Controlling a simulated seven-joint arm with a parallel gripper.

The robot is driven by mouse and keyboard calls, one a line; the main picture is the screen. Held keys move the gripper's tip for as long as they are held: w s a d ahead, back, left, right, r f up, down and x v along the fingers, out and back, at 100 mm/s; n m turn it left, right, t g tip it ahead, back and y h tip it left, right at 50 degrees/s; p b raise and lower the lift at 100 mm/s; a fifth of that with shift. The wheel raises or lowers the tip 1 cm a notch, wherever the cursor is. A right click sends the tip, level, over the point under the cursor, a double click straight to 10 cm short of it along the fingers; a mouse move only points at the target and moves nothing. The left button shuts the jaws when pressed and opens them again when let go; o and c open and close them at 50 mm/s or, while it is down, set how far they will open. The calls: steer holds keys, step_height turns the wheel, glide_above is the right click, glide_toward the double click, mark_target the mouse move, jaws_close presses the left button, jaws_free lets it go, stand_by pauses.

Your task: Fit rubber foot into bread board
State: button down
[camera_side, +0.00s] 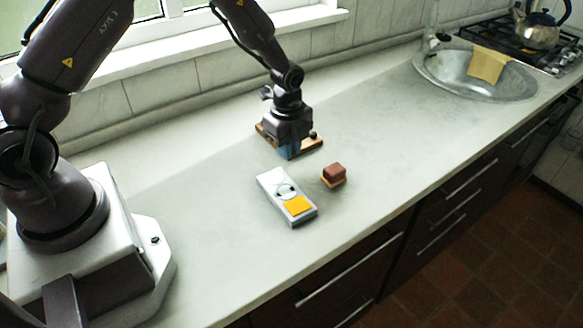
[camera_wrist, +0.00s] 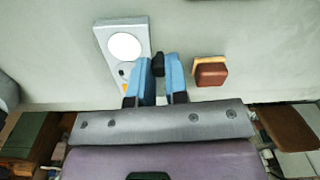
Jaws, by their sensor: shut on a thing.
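My gripper (camera_wrist: 161,80) is shut on a small black rubber foot (camera_wrist: 158,65), which shows between its blue fingertips in the wrist view. In the side view my gripper (camera_side: 287,152) points down, and its body hides the foot. The brown wooden bread board (camera_side: 313,144) shows on both sides of my gripper in the side view, with its middle hidden. In the wrist view a brown piece of it (camera_wrist: 287,128) shows at the right edge, behind the gripper body. I cannot see the hole for the foot or tell whether the foot touches the board.
A pale kitchen scale (camera_side: 271,182) with an orange patch lies on the counter in front of my gripper. A brown and yellow sponge-like block (camera_side: 334,175) sits to its right. A round metal sink (camera_side: 430,72) is farther right. The counter between is clear.

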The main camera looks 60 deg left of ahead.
steer(key=w+a, duration=0.1)
steer(key=a, duration=0.1)
steer(key=w+a+r, duration=0.1)
steer(key=w+a, duration=0.2)
steer(key=a, duration=0.1)
steer(key=shift+w+r, duration=0.15)
steer(key=shift+r, duration=0.05)
steer(key=shift+w+a+r, duration=0.1)
steer(key=shift+w+r, duration=0.1)
steer(key=shift+r, duration=0.05)
steer(key=shift+s+f, duration=0.1)
steer(key=shift+f, duration=2.1)
steer(key=shift+f, duration=0.85)
steer(key=c, duration=1)
jaws_free()
